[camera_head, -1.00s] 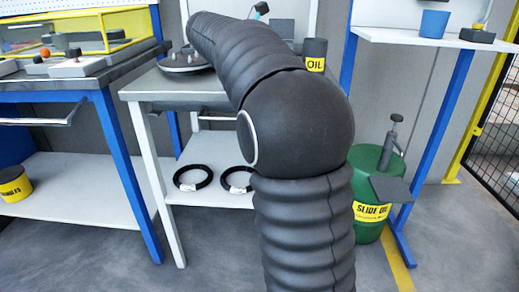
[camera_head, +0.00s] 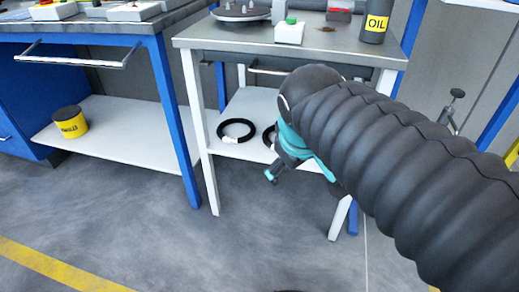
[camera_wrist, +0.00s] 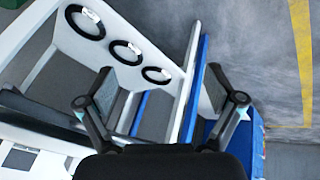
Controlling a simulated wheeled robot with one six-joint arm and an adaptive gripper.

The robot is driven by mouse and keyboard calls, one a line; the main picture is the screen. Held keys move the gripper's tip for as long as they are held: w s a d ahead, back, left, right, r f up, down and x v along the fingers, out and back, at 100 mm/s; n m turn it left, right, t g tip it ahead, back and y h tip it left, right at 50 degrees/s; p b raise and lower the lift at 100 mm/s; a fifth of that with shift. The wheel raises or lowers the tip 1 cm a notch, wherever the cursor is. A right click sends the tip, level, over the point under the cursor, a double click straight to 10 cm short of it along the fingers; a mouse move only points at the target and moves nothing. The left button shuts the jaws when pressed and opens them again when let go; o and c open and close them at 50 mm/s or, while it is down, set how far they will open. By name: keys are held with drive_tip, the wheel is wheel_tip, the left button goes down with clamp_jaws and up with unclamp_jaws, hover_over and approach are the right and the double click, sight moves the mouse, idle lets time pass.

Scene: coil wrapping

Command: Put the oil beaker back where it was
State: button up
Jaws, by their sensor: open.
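The oil beaker (camera_head: 377,20) is a dark cylinder with a yellow OIL label. It stands upright at the right end of the grey table top (camera_head: 225,42) in the head view. My gripper (camera_head: 285,172) hangs low in front of that table, well below and to the left of the beaker, apart from it. In the wrist view my gripper (camera_wrist: 160,98) shows its two fingers spread wide with nothing between them. The beaker cannot be made out in the wrist view.
A turntable (camera_head: 240,10) and a green-button box (camera_head: 289,31) stand on the same table. Black coils (camera_head: 236,129) lie on its lower shelf; the wrist view shows several coils (camera_wrist: 127,52). A yellow-labelled bin (camera_head: 70,122) sits on the left bench's shelf. The floor in front is clear.

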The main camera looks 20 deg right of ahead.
drive_tip(key=s+a+f+m+y, duration=0.1)
drive_tip(key=s+a+f+m, duration=0.2)
drive_tip(key=s+f, duration=0.1)
drive_tip(key=shift+s+a+f+m+t+y, duration=0.2)
drive_tip(key=shift+a+f+m+t+y, duration=0.1)
drive_tip(key=shift+y, duration=0.1)
drive_tip(key=shift+r, duration=0.1)
drive_tip(key=shift+c, duration=0.2)
idle(0.6)
